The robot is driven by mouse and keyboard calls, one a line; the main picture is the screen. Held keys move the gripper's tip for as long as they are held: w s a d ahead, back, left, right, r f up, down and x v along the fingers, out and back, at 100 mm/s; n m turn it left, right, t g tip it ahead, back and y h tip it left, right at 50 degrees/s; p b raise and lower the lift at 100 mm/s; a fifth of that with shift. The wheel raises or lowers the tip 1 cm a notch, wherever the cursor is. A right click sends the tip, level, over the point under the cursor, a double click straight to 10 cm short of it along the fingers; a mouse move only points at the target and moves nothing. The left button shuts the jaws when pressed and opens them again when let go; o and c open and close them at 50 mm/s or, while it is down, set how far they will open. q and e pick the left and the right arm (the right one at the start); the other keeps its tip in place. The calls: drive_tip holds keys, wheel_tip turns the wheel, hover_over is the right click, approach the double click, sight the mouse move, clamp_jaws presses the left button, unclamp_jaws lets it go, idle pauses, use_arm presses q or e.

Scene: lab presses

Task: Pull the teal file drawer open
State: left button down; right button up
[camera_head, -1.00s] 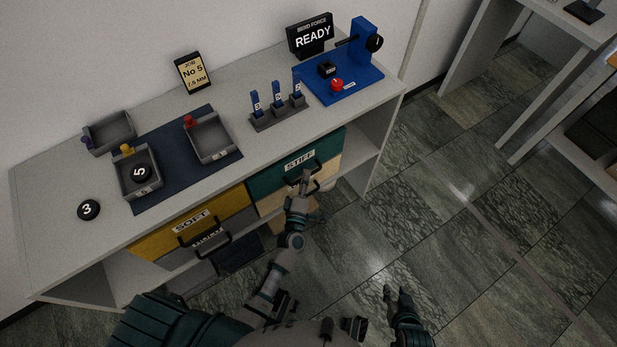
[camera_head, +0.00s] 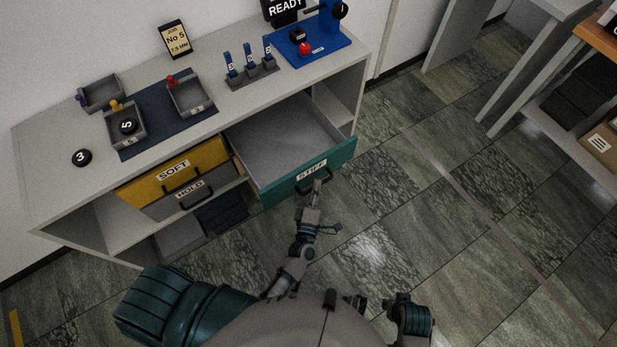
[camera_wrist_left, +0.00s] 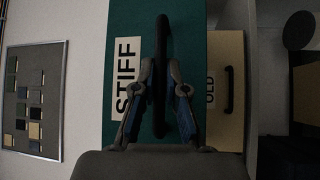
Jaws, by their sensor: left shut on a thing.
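The teal drawer (camera_head: 270,187), labelled STIFF, is pulled well out of the bench, and its grey inside shows empty. My left gripper (camera_head: 316,187) is at its front, shut on the dark bar handle. In the left wrist view the gripper's two fingers (camera_wrist_left: 161,95) close on either side of the black handle (camera_wrist_left: 161,50), in front of the teal face (camera_wrist_left: 190,50). My right gripper (camera_head: 408,304) hangs low at the bottom right, away from the drawer; its jaws are too unclear to read.
Yellow SOFT (camera_head: 172,172) and grey HOLD (camera_head: 178,197) drawers are closed at the left. The bench top holds trays (camera_head: 190,100), a rack of blue-handled pieces (camera_head: 250,75) and a blue press (camera_head: 312,48). Open tiled floor (camera_head: 400,220) lies right of the drawer.

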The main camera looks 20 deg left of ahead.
use_arm(q)
drive_tip(key=shift+s+d, duration=0.6)
drive_tip(key=shift+d, duration=0.35)
use_arm(e)
drive_tip(key=shift+d+f, duration=0.2)
drive_tip(key=shift+f, duration=0.15)
use_arm(q)
drive_tip(key=c, duration=1.3)
unclamp_jaws()
drive_tip(key=shift+o, duration=0.5)
drive_tip(key=shift+w+f, duration=0.1)
drive_tip(key=shift+w, duration=0.05)
use_arm(e)
drive_tip(key=shift+w, duration=0.15)
use_arm(q)
drive_tip(key=s+d+f, duration=0.1)
drive_tip(key=s, duration=1.1)
drive_tip(key=shift+d+f, duration=0.2)
drive_tip(key=shift+f, duration=0.1)
drive_tip(key=shift+w, duration=0.1)
